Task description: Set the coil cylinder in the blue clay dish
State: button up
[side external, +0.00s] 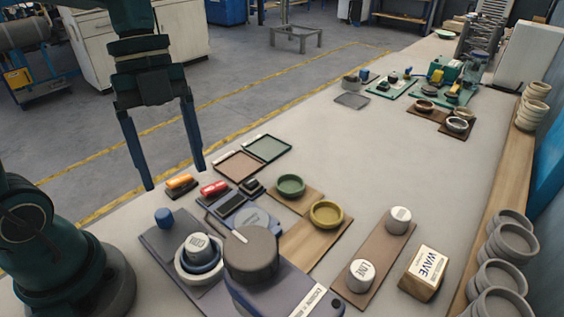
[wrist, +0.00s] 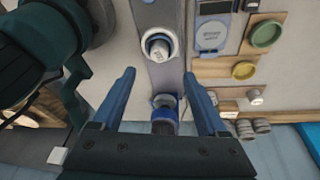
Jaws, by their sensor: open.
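The coil cylinder (side external: 198,246) is grey with a pale top marked COIL. It stands inside a round dish with a blue inner ring (side external: 216,264) and a pale outer ring, on the dark mat. In the wrist view the cylinder (wrist: 159,49) shows inside the pale-rimmed dish (wrist: 145,42), beyond my fingertips. My gripper (side external: 172,177) is open and empty, raised well above the table, with its fingers pointing down. In the wrist view its two blue fingers are spread apart (wrist: 160,73). The cylinder's lower part is hidden by the dish.
A dark round drum (side external: 251,255) stands right beside the dish. A small blue cylinder (side external: 163,217) is on its other side. Green (side external: 290,186) and yellow (side external: 326,213) dishes sit on wooden boards. The LINE cylinder (side external: 361,274) and WAVE block (side external: 425,271) are at right.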

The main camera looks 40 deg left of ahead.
jog(key=n+t+y, duration=0.1)
jog(key=n+t, duration=0.1)
jog(key=n, duration=0.5)
jog(key=s+n+t+y, duration=0.1)
jog(key=n+t, duration=0.1)
jog(key=n, duration=0.4)
jog(key=s+n+t+y, duration=0.1)
jog(key=n+t, duration=0.2)
jog(key=n, duration=0.4)
jog(key=shift+s+a+f+n, duration=0.1)
jog(key=shift+a+f+n, duration=0.15)
jog(key=shift+a+n, duration=0.1)
